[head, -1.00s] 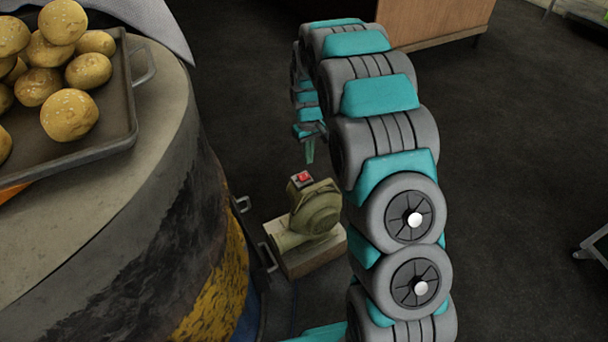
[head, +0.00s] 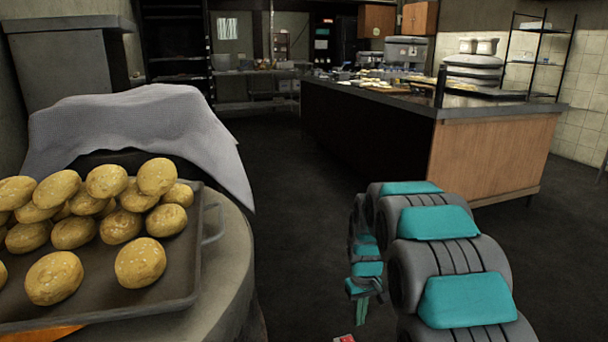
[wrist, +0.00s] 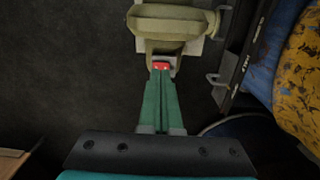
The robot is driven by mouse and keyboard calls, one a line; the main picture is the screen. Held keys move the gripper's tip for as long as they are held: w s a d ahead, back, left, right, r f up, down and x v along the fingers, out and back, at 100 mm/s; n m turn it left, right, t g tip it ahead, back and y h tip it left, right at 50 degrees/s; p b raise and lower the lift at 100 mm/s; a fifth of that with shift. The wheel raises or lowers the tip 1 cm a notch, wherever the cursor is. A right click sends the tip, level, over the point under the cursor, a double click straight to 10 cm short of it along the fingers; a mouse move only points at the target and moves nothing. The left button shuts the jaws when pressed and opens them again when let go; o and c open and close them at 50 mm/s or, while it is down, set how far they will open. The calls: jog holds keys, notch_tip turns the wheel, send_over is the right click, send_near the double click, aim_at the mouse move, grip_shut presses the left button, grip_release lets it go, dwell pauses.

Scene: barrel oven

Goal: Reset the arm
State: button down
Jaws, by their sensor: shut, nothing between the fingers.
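My gripper (head: 363,307) hangs pointing down from my grey and teal arm at the lower middle of the head view. In the wrist view my gripper's (wrist: 161,75) two green fingers lie together with nothing between them. Just beyond the fingertips in that view is a red button (wrist: 162,66) on an olive blower (wrist: 172,24). Whether the fingertips touch the button I cannot tell. In the head view only a bit of the red button (head: 345,338) shows at the bottom edge.
A tray (head: 207,262) of buns stands on the barrel oven (head: 238,262) at left, near a grey cloth (head: 135,130). A wooden counter (head: 495,155) stands behind my arm. Dark floor (head: 283,205) lies open between. The barrel's painted side (wrist: 300,75) is at right in the wrist view.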

jog(key=s+r+m, duration=0.1)
jog(key=s+r, duration=0.5)
jog(key=s, duration=0.4)
jog(key=s+r+m, duration=0.1)
jog(key=s+r, duration=0.4)
jog(key=s, duration=0.4)
jog(key=s+r+m+g, duration=0.1)
jog(key=s+r, duration=0.1)
jog(key=s, duration=1.8)
jog(key=shift+s+g, duration=0.3)
jog(key=shift+s, duration=0.05)
jog(key=shift+a, duration=0.15)
